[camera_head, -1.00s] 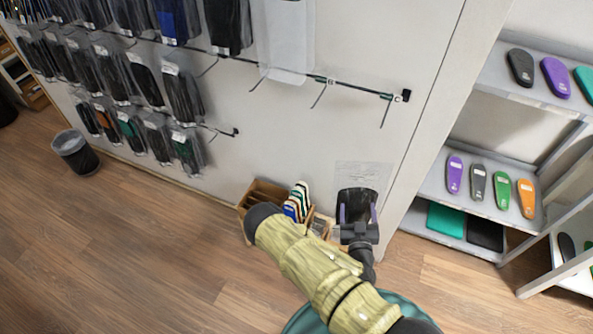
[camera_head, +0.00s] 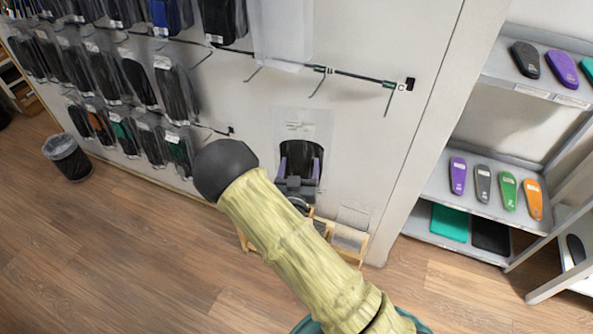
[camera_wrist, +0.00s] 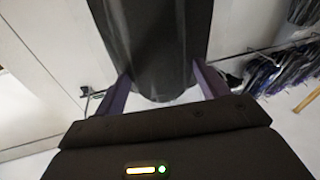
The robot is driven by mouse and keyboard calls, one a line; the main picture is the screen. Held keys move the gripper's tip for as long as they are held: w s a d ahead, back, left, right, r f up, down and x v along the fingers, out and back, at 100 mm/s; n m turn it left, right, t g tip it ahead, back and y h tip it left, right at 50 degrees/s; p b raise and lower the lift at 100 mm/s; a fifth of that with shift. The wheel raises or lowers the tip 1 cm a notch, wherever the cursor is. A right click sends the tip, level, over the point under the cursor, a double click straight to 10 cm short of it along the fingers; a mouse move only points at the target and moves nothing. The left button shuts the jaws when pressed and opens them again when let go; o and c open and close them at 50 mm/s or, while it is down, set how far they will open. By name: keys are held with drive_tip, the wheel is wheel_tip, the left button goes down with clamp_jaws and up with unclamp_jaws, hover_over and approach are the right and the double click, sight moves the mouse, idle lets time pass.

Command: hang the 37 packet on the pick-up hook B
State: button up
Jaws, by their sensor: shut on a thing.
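My gripper (camera_head: 300,176) is shut on a clear packet (camera_head: 301,126) with a dark insole inside. It holds the packet upright in front of the white wall panel, below the rail with the empty hooks. The packet's number is too small to read. In the wrist view the dark insole (camera_wrist: 160,45) lies between the two purple fingers. Several bare hooks stick out from the rail (camera_head: 345,73); one is at the right end (camera_head: 388,100) and one near the middle (camera_head: 318,86). I cannot read which hook is B.
Packets (camera_head: 130,75) hang in rows on the left of the wall. A shelf unit (camera_head: 480,200) with coloured insoles stands at the right. A wooden box (camera_head: 357,247) is on the floor below my gripper, partly hidden by my arm. A bin (camera_head: 68,158) stands at the far left.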

drive_tip(key=shift+a+r, duration=0.4)
drive_tip(key=shift+w, duration=0.25)
drive_tip(key=w+d+f+b, duration=0.1)
drive_tip(key=w+d, duration=0.2)
drive_tip(key=w, duration=0.6)
drive_tip(key=shift+d+f, duration=0.15)
drive_tip(key=shift+f, duration=0.25)
idle(0.9)
idle(0.6)
drive_tip(key=o, duration=1.1)
drive_tip(key=shift+s, duration=0.1)
